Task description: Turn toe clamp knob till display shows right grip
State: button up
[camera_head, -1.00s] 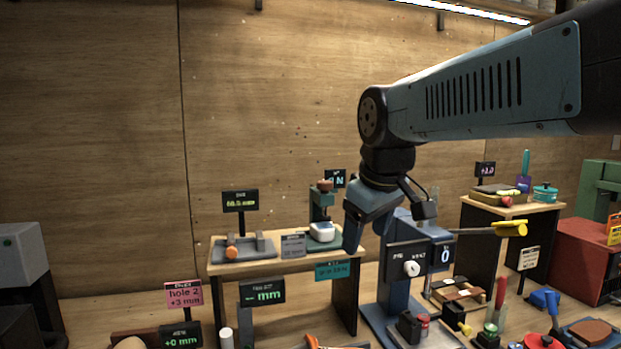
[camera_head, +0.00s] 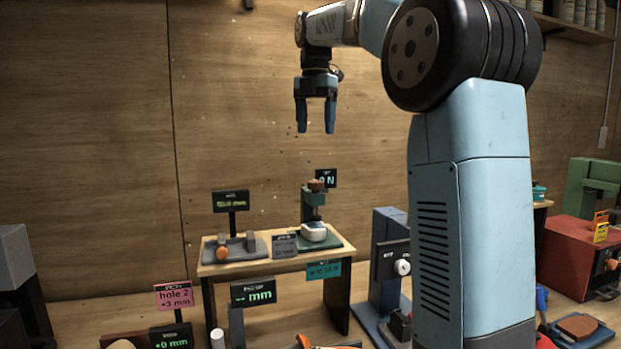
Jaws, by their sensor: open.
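The toe clamp (camera_head: 308,206) is a green stand on the right of the small wooden table. A reddish-brown knob (camera_head: 316,185) sits on its top. A white rounded piece (camera_head: 314,232) lies under the clamp. The clamp's dark display (camera_head: 327,178) is just behind the knob; its cyan text ends in "N", and the figure is too small to read surely. A teal sign (camera_head: 323,271) hangs at the table's front edge, its text unclear. My gripper (camera_head: 315,128) points down, open and empty, above the knob in the picture and apart from it.
A grey fixture with an orange knob (camera_head: 222,253) and a display post (camera_head: 231,201) stand left of the clamp. A grey label block (camera_head: 285,245) sits between them. A blue press (camera_head: 388,260) stands right of the table. My arm hides much of the right side.

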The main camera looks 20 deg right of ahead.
aim_at(316, 181)
jog(key=shift+n, duration=0.4)
jog(key=f, duration=1.3)
jog(key=shift+w+d+f, duration=0.15)
jog(key=shift+w+f, duration=0.1)
jog(key=shift+w, duration=0.1)
jog(key=shift+c, duration=0.2)
